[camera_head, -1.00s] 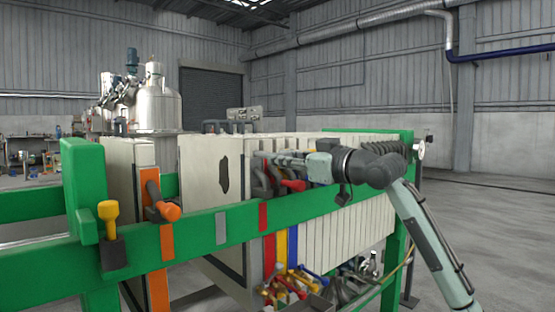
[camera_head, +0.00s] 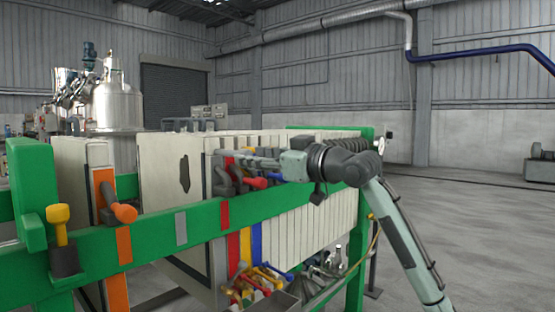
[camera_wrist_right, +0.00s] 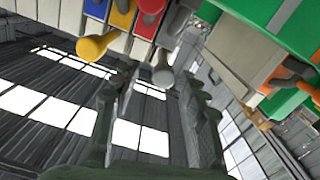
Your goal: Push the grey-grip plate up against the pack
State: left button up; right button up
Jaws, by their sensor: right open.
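The grey-grip plate (camera_head: 165,190) is a large cream plate with a dark stain on its face, hanging on the green frame. Its grey grip (camera_head: 222,184) sticks out over the near rail, and its rounded end also shows in the right wrist view (camera_wrist_right: 163,72). The pack (camera_head: 315,215) of cream plates stands to its right, with red, yellow and blue grips and edges nearest. My right gripper (camera_head: 246,163) is open by the grey and red grips. In the right wrist view its fingers (camera_wrist_right: 155,92) are apart, with the grey grip's end near the gap; contact is unclear.
An orange-grip plate (camera_head: 100,200) stands left, across an open gap. The green rail (camera_head: 150,238) carries coloured marks and a yellow-knobbed holder (camera_head: 60,240).

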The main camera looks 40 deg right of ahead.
jog(key=s, duration=0.9)
jog(key=shift+d, duration=0.4)
